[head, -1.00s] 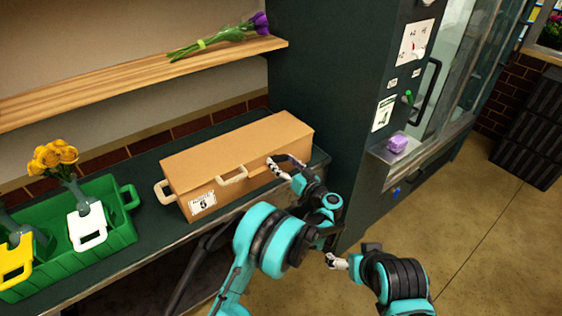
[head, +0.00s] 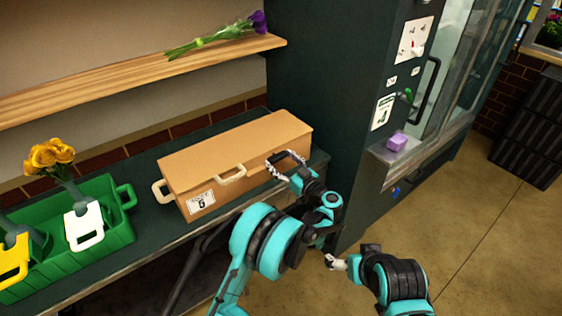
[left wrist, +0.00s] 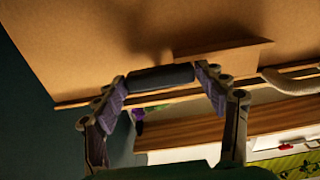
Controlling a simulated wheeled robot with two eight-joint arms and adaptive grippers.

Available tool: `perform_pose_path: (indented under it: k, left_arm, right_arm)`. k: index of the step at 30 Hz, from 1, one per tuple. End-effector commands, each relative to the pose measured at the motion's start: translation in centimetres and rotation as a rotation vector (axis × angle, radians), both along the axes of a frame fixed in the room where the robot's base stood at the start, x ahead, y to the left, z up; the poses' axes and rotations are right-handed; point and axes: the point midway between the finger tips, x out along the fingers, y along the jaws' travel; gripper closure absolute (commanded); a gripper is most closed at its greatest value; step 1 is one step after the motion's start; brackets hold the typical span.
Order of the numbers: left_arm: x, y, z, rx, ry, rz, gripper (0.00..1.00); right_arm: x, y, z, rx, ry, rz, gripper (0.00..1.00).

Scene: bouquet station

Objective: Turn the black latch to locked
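A long tan box (head: 240,150) stands on the dark counter with its lid down. The black latch (left wrist: 160,76) shows in the left wrist view as a dark bar against the box's front. In the head view I cannot make it out behind my gripper. My left gripper (head: 286,160) is at the box's front right; it also shows in the left wrist view (left wrist: 160,82). Its fingers are spread wide, one tip near each end of the bar. I cannot tell whether they touch it. My right gripper (head: 336,262) is low, away from the box; its finger gap is unclear.
Cream handles (head: 230,174) stick out from the box. A green crate (head: 105,250) with yellow flowers (head: 50,154) is at left. Purple flowers (head: 225,38) lie on the wooden shelf (head: 130,85) above. A dark cabinet (head: 330,80) stands right of the box.

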Motion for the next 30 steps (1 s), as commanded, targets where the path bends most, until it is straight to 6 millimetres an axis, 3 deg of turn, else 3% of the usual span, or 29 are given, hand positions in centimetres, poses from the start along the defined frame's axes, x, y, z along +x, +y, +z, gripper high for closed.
perform_pose_path:
  k: [14,24,30]
  left_arm:
    - [0.0,0.0,0.9,0.003,0.001,0.000,0.10]
    - [0.0,0.0,7.2,0.002,0.001,0.000,0.10]
    - [0.0,0.0,9.6,0.002,0.001,0.000,0.10]
  right_arm:
    - [0.0,0.0,0.0,0.000,0.000,0.000,0.10]
    - [0.0,0.0,0.0,0.000,0.000,0.000,0.10]
    - [0.0,0.0,0.0,0.000,0.000,0.000,0.10]
